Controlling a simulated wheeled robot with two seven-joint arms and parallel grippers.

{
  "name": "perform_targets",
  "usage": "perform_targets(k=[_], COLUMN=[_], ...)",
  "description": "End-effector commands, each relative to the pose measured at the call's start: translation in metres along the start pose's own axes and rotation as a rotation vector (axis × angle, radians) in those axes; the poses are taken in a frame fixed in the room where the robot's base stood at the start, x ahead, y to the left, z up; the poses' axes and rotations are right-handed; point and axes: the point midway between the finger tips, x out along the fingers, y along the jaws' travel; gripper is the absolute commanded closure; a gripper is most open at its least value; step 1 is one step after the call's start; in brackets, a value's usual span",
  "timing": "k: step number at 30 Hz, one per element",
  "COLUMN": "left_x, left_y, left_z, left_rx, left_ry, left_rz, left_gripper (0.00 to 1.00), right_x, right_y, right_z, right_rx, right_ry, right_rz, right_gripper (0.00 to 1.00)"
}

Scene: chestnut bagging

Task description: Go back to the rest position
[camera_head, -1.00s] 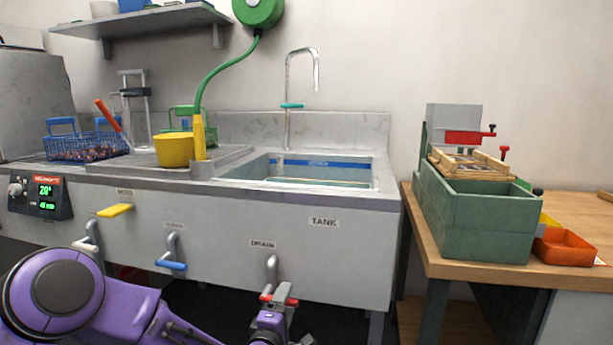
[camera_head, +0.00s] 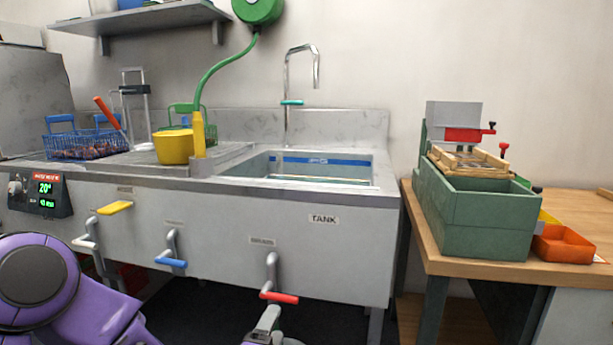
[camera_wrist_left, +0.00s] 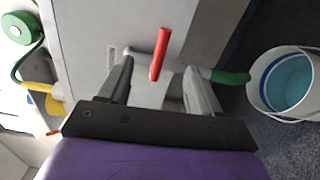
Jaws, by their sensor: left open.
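My left gripper (camera_head: 266,322) is low in front of the sink unit, at the bottom edge of the head view, below the red drain handle (camera_head: 279,298). In the left wrist view, my left gripper's two fingers (camera_wrist_left: 159,75) stand apart with nothing held. The red handle (camera_wrist_left: 160,54) shows beyond and between them, apparently clear of both. My purple left arm (camera_head: 65,295) fills the lower left of the head view. My right gripper is not in view.
The sink unit with its tank (camera_head: 340,182) stands ahead, with a yellow lever (camera_head: 115,207) and a blue lever (camera_head: 171,263) on its front. A white bucket (camera_wrist_left: 257,92) with blue contents is beside the gripper. A wooden table (camera_head: 450,262) stands right.

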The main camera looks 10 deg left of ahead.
Motion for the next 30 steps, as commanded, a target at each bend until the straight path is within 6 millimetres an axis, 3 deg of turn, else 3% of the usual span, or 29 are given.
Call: perform_targets(k=[11,14,17,18,21,24,30], left_x=[-0.004,-0.016,-0.053,-0.074,-0.129,-0.184,-0.280], left_y=[-0.002,-0.042,-0.118,-0.148,-0.210,-0.252,-0.298], left_z=[0.001,-0.008,-0.029,-0.040,-0.065,-0.088,-0.126], left_rx=[0.052,0.307,0.543,0.625,0.790,0.903,1.028], left_ry=[-0.008,-0.021,-0.061,-0.084,-0.152,-0.216,-0.307], left_rz=[-0.009,-0.167,-0.411,-0.512,-0.742,-0.929,-1.210], left_gripper=[0.36,0.36,0.36,0.36,0.36,0.36,0.36], right_x=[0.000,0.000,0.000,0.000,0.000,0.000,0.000], right_y=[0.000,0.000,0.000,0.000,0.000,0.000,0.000], right_z=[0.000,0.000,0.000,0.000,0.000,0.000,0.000], right_rx=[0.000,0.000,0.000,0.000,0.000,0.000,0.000], right_ry=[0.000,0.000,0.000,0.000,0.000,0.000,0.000], right_rz=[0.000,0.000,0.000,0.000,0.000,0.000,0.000], right_gripper=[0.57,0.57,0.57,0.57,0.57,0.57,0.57])
